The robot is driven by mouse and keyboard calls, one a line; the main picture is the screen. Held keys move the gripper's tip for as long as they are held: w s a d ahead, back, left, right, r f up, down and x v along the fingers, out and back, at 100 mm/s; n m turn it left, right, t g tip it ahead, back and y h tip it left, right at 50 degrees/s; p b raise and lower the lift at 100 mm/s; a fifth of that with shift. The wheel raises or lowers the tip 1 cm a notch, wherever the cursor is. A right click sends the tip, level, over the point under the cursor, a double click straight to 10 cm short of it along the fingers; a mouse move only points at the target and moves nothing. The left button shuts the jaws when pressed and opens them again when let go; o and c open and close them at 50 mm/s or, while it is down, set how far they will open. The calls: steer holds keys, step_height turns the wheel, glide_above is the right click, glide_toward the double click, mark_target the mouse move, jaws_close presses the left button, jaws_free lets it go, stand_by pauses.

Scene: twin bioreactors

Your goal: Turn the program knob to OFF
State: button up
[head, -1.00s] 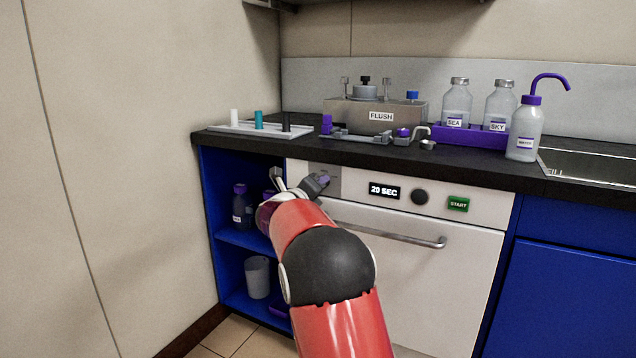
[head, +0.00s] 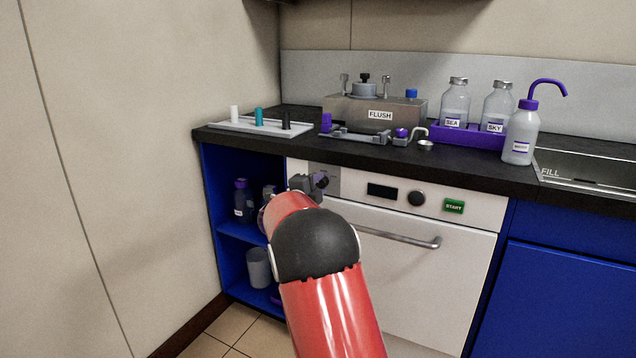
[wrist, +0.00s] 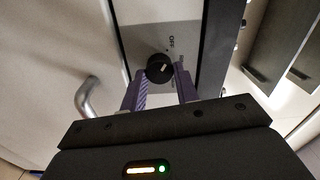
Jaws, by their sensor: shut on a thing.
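The program knob (wrist: 157,70) is a round black knob with a white pointer mark, on a grey plate of the white appliance's front panel. The OFF label (wrist: 170,43) is printed close beyond it in the wrist view. The pointer mark seems tilted towards the OFF side; its exact setting is hard to read. My gripper (wrist: 160,74) has its purple fingers on both sides of the knob and is shut on it. In the head view my gripper (head: 319,181) is at the panel's left end and hides the knob.
On the same panel are a dark, blank display (head: 382,191), another black knob (head: 416,198) and a green START button (head: 454,206). A bar handle (head: 400,236) runs below. The counter above holds a FLUSH unit (head: 372,115) and bottles (head: 521,133). An open blue shelf (head: 240,235) is at left.

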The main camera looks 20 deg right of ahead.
steer(key=shift+a+n, duration=0.1)
steer(key=shift+n, duration=0.2)
stand_by(0.4)
steer(key=o, duration=1)
steer(key=shift+c, duration=0.2)
steer(key=v, duration=0.7)
steer(key=shift+s+a+b, duration=0.25)
steer(key=shift+a+b, duration=0.05)
steer(key=shift+b, duration=0.1)
